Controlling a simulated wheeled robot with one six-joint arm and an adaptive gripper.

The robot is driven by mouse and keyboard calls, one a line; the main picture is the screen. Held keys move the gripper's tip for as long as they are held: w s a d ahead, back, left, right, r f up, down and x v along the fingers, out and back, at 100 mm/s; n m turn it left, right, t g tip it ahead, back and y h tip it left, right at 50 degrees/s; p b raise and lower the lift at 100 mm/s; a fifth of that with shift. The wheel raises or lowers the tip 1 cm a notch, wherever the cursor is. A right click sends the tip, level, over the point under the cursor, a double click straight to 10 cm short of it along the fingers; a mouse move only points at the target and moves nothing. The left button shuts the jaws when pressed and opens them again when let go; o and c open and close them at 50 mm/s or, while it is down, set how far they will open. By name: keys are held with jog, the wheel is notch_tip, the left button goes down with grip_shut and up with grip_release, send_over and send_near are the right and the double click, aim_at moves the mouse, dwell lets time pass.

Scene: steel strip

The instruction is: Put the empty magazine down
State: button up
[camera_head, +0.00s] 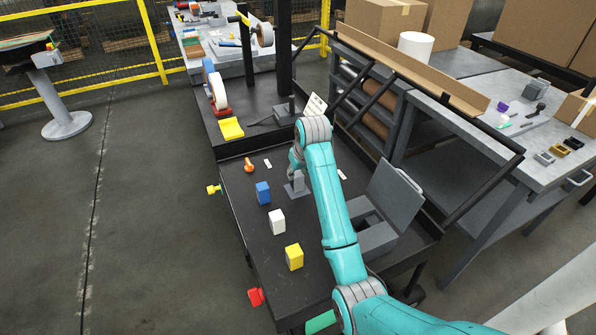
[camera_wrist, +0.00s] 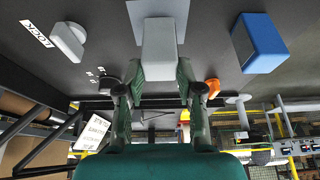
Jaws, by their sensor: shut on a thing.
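My gripper (camera_wrist: 162,78) is shut on a plain grey block, which I take to be the magazine (camera_wrist: 159,45). In the head view my gripper (camera_head: 296,163) holds this block upright, low over the black table. A flat grey plate (camera_head: 291,193) lies at the block's lower end; it also shows in the wrist view (camera_wrist: 150,8). I cannot tell whether block and plate touch. The inside of the block is not visible.
Blue (camera_head: 263,193), white (camera_head: 277,221) and yellow (camera_head: 294,257) blocks stand in a row at left. An orange knob-like piece (camera_head: 249,165) lies behind them. A grey box with a raised lid (camera_head: 393,196) stands at right. A grey workbench (camera_head: 470,110) lies beyond.

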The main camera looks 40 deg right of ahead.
jog(key=shift+f, duration=0.35)
jog(key=o, duration=1.2)
jog(key=shift+v, duration=3.8)
